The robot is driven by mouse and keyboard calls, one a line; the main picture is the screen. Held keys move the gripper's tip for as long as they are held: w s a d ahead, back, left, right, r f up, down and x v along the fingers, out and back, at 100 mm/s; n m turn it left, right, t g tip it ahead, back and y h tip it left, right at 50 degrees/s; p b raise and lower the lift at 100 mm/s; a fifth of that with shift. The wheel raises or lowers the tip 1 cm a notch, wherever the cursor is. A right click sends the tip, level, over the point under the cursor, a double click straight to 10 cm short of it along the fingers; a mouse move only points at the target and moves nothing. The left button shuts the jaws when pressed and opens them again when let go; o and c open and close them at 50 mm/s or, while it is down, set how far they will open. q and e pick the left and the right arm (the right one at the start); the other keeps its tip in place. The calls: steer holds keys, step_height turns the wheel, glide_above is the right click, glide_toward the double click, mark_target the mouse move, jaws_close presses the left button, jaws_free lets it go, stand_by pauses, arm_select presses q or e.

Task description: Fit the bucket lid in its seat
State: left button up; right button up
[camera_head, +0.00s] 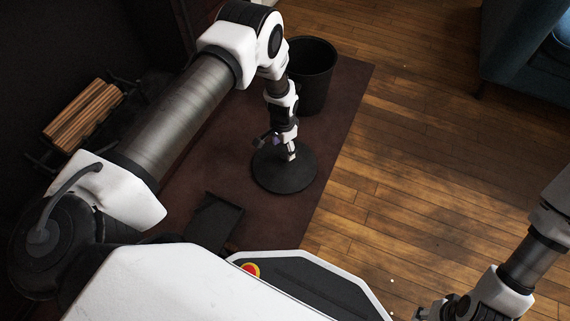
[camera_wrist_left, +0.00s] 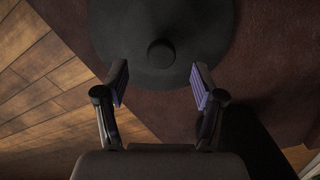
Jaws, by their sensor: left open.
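The bucket lid (camera_head: 290,182) is a dark round disc lying flat on the dark red rug. In the left wrist view the lid (camera_wrist_left: 165,20) shows a small round knob (camera_wrist_left: 161,53) near its middle. My left gripper (camera_head: 280,150) points down over the lid. In the wrist view its fingers (camera_wrist_left: 159,75) are open, spread either side and just short of the knob, with nothing between them. The black bucket (camera_head: 316,80) stands upright behind the lid, its open top partly hidden by my left arm. My right gripper (camera_head: 432,312) shows only partly at the bottom right.
A flat black object (camera_head: 214,222) lies on the rug (camera_head: 335,110) near my base. A rack of striped wooden pieces (camera_head: 82,110) stands at the left. A blue sofa (camera_head: 520,55) is at the upper right. The wooden floor (camera_head: 430,150) between is clear.

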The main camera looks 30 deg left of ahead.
mark_target(285, 155)
arm_select(q)
steer(key=f+b, duration=0.1)
steer(key=f, duration=0.1)
steer(key=f+b, duration=0.3)
steer(key=f, duration=0.2)
steer(key=shift+w+b, duration=0.25)
steer(key=shift+b, duration=0.15)
steer(key=shift+r, duration=0.15)
jaws_close()
